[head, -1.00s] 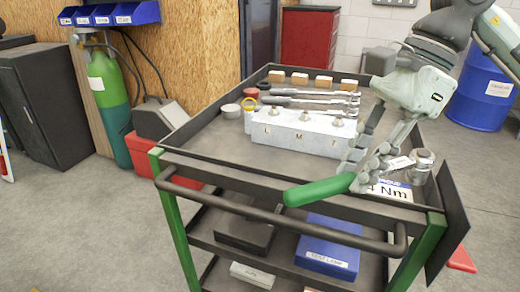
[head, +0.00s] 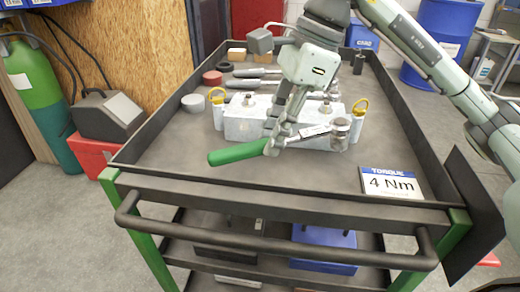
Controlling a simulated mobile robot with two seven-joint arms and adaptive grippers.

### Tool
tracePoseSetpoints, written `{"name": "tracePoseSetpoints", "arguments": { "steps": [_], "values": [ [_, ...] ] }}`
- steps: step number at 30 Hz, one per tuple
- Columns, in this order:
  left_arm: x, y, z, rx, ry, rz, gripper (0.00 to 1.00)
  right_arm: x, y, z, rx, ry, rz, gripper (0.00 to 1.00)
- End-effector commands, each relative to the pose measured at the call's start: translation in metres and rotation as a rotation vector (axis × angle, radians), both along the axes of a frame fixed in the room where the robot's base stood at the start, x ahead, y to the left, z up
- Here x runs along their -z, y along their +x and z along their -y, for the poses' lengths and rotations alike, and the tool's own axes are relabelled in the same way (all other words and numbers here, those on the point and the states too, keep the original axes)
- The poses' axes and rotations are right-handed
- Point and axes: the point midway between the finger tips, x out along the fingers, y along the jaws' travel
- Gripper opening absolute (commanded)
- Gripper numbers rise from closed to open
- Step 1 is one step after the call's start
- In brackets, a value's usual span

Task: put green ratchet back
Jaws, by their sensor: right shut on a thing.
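The green ratchet has a green handle (head: 238,153) and a metal head (head: 340,132). My right gripper (head: 278,143) is shut on it near where the handle meets the metal shaft. The ratchet lies roughly level across the picture, handle to the left and head to the right, in front of a pale grey metal block (head: 240,126). It hides part of the block's front. Whether it touches the block or the tray cannot be told. Two similar metal tools (head: 252,84) lie behind the block, partly hidden by my right arm. My left gripper is not in view.
The cart's tray (head: 180,155) has a raised dark rim and a front handle bar. The front left tray is clear.

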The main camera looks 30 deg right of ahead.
Motion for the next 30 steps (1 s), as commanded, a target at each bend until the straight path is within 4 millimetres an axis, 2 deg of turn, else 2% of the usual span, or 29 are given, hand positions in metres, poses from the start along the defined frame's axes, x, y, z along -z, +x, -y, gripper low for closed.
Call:
{"name": "tracePoseSetpoints", "arguments": {
  "steps": [3, 6, 8, 17, 30],
  "values": [
    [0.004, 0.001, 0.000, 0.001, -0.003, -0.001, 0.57, 0.010, 0.018, -0.007, 0.000, 0.003, 0.000, 0.00],
    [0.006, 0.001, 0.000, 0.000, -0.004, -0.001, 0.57, 0.015, 0.026, -0.008, 0.000, 0.001, 0.000, 0.00],
    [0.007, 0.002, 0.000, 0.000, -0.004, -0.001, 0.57, 0.018, 0.028, -0.009, 0.000, 0.000, 0.000, 0.00],
    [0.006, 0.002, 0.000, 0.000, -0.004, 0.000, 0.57, 0.056, 0.028, -0.009, 0.000, -0.002, -0.001, 0.00],
    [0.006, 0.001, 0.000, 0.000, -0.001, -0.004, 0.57, 0.060, 0.028, -0.009, -0.001, 0.000, 0.001, 0.00]
  ]
}}
